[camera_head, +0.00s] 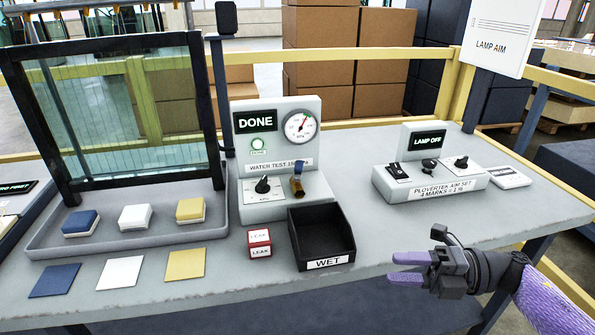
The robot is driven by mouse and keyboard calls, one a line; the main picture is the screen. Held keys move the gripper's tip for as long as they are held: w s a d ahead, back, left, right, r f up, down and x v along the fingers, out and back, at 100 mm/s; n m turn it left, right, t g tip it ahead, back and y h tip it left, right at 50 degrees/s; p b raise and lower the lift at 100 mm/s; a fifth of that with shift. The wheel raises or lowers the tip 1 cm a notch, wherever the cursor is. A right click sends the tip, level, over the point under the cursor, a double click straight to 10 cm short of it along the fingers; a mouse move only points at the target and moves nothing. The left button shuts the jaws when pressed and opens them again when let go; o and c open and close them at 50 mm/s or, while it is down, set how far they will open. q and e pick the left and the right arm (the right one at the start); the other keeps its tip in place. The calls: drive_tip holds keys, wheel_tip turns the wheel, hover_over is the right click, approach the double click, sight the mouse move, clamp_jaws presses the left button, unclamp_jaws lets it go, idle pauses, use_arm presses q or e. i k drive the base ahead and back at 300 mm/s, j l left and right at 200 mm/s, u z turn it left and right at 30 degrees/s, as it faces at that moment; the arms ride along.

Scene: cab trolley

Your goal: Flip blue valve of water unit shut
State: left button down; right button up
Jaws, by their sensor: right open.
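The water unit (250,195) is a pale box labelled "WATER TEST", standing at the middle of the table. Its display (255,121) reads "DONE", with a green lamp lit below it and a round gauge (300,126) beside it. The small valve (298,187) sits at the right of its lower panel. My right gripper (394,268), with purple fingers, is open and empty at the table's front edge, right of and apart from the unit. My left gripper is out of view.
A black "WET" bin (322,262) stands in front of the valve, with a "LEAK" block (259,243) beside it. A framed glass panel (120,110) and tray (140,240) are left. The lamp aim unit (432,188) is right. Table between bin and lamp unit is clear.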

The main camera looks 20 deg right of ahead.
sight(299, 167)
drive_tip(key=i+l, duration=0.15)
drive_tip(key=i, duration=0.3)
drive_tip(key=i+l, duration=0.2)
drive_tip(key=i, duration=0.3)
